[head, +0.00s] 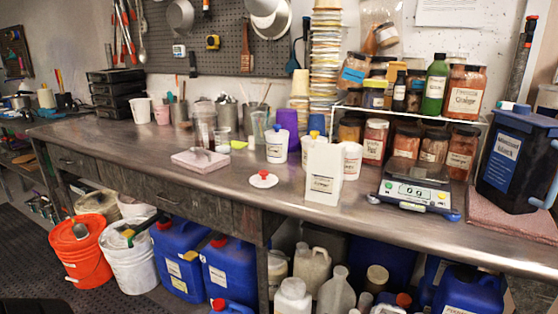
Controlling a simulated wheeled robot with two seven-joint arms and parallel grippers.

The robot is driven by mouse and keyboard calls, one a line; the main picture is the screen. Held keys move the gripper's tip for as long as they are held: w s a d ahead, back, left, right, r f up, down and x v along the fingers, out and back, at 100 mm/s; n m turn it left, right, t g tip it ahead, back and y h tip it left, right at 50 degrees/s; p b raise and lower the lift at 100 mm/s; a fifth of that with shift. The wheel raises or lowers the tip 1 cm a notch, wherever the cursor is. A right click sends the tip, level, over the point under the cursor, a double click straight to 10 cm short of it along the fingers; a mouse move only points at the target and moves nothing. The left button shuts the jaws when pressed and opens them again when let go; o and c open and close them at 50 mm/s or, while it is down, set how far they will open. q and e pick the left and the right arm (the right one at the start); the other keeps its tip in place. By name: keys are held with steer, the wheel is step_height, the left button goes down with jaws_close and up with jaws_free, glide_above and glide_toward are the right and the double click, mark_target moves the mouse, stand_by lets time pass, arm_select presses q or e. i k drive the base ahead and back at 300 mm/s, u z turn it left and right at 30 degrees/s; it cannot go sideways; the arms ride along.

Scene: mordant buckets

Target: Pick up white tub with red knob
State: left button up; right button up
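A round white piece with a red knob (263,179) sits low and flat on the metal workbench, near its front edge. It looks like a lid; no tub body shows beneath it. A white tub with a blue knob (276,149) stands behind it. Another white tub (352,160) is partly hidden behind that container. Neither of my grippers is in view.
A pink block (200,160) lies left of the red-knobbed piece. A scale (414,186) and a dark jug (512,160) stand at the right. Stacked cups (325,70) and a shelf of jars are behind. The metal bench (235,185) is bare around the red-knobbed piece.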

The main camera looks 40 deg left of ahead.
mark_target(354, 152)
steer(key=u, duration=1.35)
steer(key=i, duration=0.45)
